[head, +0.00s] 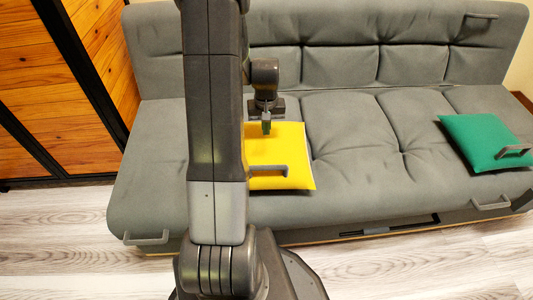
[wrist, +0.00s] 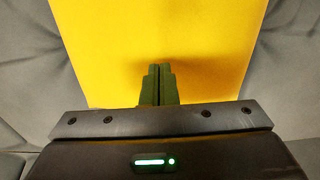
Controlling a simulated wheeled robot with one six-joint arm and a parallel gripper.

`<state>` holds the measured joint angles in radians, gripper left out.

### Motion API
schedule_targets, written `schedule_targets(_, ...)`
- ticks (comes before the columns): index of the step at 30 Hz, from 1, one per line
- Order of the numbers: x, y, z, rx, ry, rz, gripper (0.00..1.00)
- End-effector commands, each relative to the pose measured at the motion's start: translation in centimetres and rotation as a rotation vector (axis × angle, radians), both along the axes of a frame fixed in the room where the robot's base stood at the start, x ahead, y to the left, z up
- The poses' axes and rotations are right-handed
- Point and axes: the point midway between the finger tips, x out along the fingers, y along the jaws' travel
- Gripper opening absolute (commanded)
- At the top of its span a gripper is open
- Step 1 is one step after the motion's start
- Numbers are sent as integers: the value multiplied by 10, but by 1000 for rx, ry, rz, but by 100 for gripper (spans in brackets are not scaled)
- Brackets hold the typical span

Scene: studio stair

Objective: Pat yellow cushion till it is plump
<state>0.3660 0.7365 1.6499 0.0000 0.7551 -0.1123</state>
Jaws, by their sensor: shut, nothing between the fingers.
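The yellow cushion (head: 290,151) lies on the seat of the grey sofa, partly hidden behind my arm in the head view. It has a grey handle on its front part. In the wrist view the yellow cushion (wrist: 110,50) fills the upper middle. My gripper (head: 267,130) is over the cushion's back part, pointing down. Its fingers (wrist: 160,72) are together with nothing between them, and a soft shadow falls on the cushion beside them. I cannot tell whether the fingertips touch the cushion.
The grey sofa (head: 343,130) has several handles on it. A green cushion (head: 480,142) with a grey handle lies on the seat at the right. Wooden panels (head: 35,90) stand at the left. The pale wood floor (head: 430,270) in front is clear.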

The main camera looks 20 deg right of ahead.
Motion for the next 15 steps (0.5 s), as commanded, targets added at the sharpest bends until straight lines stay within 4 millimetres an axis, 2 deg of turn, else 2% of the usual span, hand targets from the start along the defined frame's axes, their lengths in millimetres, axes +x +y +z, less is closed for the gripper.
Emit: schedule_targets(15, 0, 0, -13, 0, 1, 0, 0)
